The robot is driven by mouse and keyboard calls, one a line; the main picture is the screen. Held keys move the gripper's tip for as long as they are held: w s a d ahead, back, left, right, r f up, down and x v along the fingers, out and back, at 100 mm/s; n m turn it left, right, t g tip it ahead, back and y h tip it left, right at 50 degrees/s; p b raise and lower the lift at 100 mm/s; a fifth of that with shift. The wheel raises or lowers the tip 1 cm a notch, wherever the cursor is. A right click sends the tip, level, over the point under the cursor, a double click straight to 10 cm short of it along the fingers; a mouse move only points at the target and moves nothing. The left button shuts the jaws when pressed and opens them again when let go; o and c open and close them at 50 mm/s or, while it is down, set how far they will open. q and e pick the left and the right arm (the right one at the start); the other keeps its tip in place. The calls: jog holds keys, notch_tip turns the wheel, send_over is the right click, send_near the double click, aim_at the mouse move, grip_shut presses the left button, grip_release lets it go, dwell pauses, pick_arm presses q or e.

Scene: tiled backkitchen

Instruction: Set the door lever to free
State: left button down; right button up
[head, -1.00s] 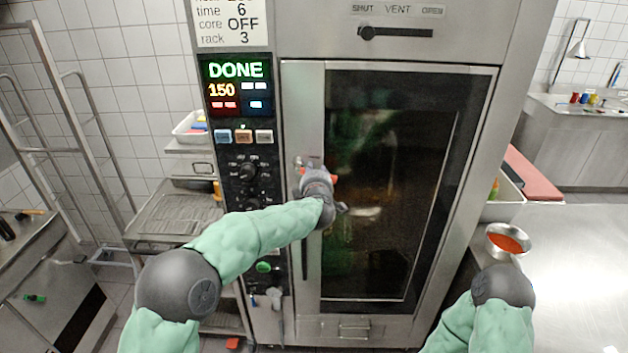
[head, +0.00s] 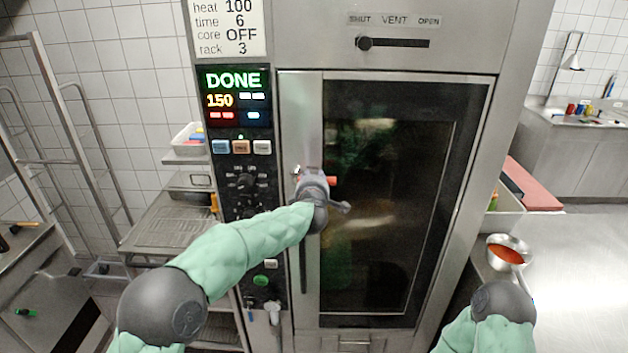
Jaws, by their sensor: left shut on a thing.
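The oven door (head: 395,270) has a dark glass window and stands shut in its steel frame. The door lever (head: 304,262) is a long dark bar hanging down along the door's left side. Its top, at a pivot with a small red part (head: 331,181), is mostly hidden behind my left gripper. My left gripper (head: 318,186) is at this pivot, shut on the lever, with a grey finger part sticking out to the right. My right arm shows at the lower right; its gripper is out of view.
A control panel left of the door shows a lit DONE display (head: 235,95). A vent slider (head: 394,43) sits above, at its SHUT end. A steel counter (head: 570,260) at right holds a pan of red sauce (head: 504,254). A wire rack (head: 165,225) stands at left.

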pick_arm(q)
jog(key=c, duration=0.9)
grip_release()
jog(key=shift+a+r, duration=0.1)
jog(key=shift+s+r, duration=0.1)
jog(key=s+r, duration=0.1)
jog(key=s, duration=0.6)
jog(key=shift+s+r, duration=0.35)
jog(key=shift+s, duration=0.05)
jog(key=shift+s, duration=0.15)
